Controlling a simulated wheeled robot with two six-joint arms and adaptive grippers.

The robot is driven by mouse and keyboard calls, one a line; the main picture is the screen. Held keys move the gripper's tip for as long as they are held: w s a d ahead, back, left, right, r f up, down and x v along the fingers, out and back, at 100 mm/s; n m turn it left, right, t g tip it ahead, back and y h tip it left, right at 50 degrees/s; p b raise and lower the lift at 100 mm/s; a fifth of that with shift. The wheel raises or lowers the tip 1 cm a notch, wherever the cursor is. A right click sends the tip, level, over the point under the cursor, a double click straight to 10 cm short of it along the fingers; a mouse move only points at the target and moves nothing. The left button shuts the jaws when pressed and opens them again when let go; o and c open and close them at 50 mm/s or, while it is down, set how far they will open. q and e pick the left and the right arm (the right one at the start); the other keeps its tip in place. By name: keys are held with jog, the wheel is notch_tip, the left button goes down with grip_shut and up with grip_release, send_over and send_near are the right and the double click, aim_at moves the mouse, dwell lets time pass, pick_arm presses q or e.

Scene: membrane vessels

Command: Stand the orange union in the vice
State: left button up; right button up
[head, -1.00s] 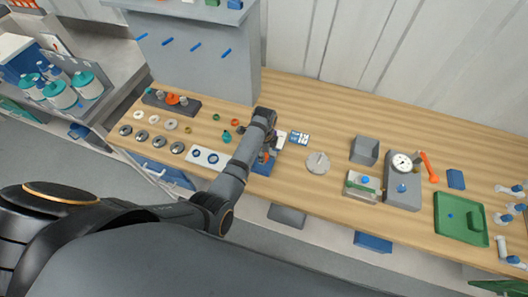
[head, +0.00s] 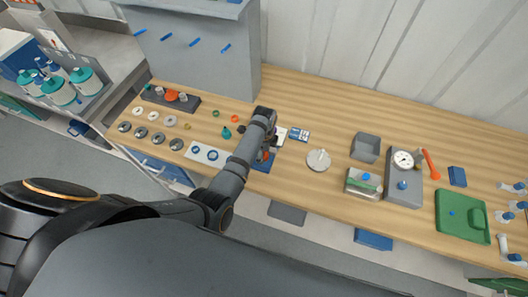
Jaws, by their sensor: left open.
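My left gripper (head: 269,146) is over the bench, just above a small blue fixture (head: 261,166) that looks like the vice. The gripper is open. A small orange piece (head: 265,156), which looks like the orange union, shows at the blue fixture right below the fingers. The gripper and wrist hide much of both, so I cannot tell whether the piece stands upright or is seated. Another orange piece (head: 171,95) sits in the dark rack (head: 151,97) at the back left. My right gripper is not in view.
A white plate with blue rings (head: 208,156) lies left of my gripper, with several grey and white rings beyond it. A round grey disc (head: 318,160), a grey box (head: 365,147), a gauge stand (head: 403,185) and a green tray (head: 461,217) stand to the right.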

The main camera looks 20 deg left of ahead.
pick_arm(q)
jog(key=shift+s+r, duration=0.1)
jog(key=shift+s, duration=0.1)
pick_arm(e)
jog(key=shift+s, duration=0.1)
pick_arm(q)
jog(key=shift+w, duration=0.1)
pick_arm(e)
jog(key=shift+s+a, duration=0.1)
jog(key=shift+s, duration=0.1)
pick_arm(q)
notch_tip(320, 180, up, 8)
jog(key=shift+f, duration=0.15)
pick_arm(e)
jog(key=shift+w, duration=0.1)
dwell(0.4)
